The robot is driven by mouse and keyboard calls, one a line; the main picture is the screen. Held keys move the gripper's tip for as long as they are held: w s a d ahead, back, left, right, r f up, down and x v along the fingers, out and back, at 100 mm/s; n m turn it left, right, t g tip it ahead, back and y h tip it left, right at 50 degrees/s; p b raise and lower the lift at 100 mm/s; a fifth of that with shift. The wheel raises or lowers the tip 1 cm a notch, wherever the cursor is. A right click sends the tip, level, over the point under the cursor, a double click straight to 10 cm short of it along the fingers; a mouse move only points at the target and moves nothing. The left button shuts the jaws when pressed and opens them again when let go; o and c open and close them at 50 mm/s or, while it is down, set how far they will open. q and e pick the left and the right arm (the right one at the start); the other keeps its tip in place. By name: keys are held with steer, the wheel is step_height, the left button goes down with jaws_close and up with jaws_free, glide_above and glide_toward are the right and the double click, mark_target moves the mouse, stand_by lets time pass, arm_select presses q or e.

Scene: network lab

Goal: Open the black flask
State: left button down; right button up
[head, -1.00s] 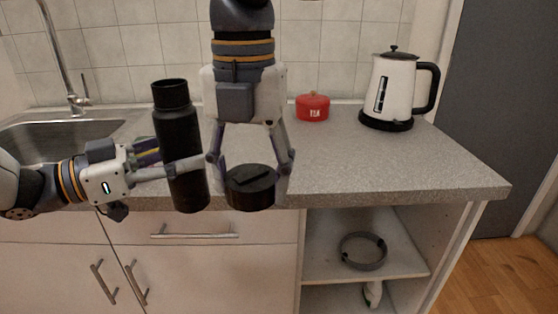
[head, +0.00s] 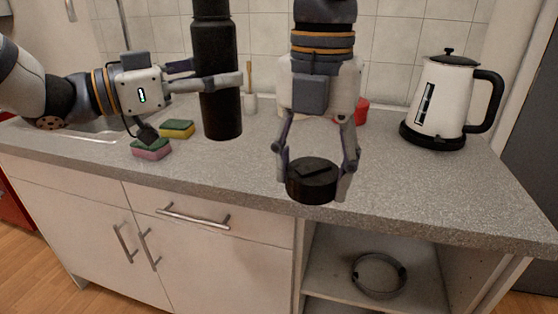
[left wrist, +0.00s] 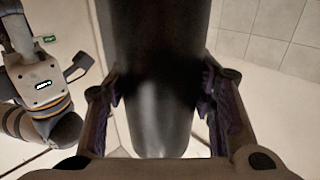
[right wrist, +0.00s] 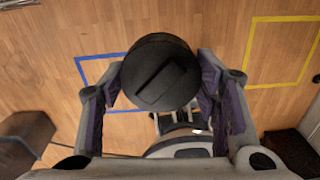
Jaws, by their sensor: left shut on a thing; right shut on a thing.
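The black flask (head: 218,112) is upright in the head view, above the counter, its top cut off by the frame edge. My left gripper (head: 220,82) is shut around its body from the left. In the left wrist view the flask body (left wrist: 152,85) sits between both fingers. A round black lid (head: 312,184) with a raised bar on top is apart from the flask, to its right and lower. My right gripper (head: 314,165) is shut on the lid. The right wrist view also shows the lid (right wrist: 160,75) between the fingertips.
A white kettle (head: 442,100) stands at the right of the counter (head: 420,185). A red object (head: 361,111) is partly hidden behind my right gripper. A yellow-green sponge (head: 177,129) and a pink-green sponge (head: 151,149) lie left of the flask.

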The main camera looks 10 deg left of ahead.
mark_target(312, 166)
steer(key=shift+a+f, duration=0.1)
steer(key=shift+a, duration=0.05)
steer(key=shift+w+f, duration=0.2)
steer(key=shift+f, duration=0.5)
steer(key=shift+f+b, duration=0.2)
steer(key=shift+b, duration=0.15)
arm_select(q)
steer(key=w+d+f, duration=0.1)
steer(key=w+f, duration=0.3)
steer(key=w+d+f, duration=0.1)
steer(key=w+f, duration=0.3)
steer(key=w, duration=0.1)
steer(key=w+d+f, duration=0.1)
steer(key=w+f, duration=0.3)
steer(key=f, duration=0.1)
steer(key=shift+w+d, duration=0.25)
steer(key=shift+d, duration=0.1)
arm_select(e)
steer(key=shift+w+f+g, duration=0.2)
steer(key=shift+f+g, duration=0.2)
steer(key=shift+f, duration=0.2)
steer(key=shift+r, duration=0.1)
arm_select(q)
steer(key=shift+s, duration=0.1)
steer(key=shift+f, duration=0.1)
steer(key=c, duration=0.7)
jaws_free()
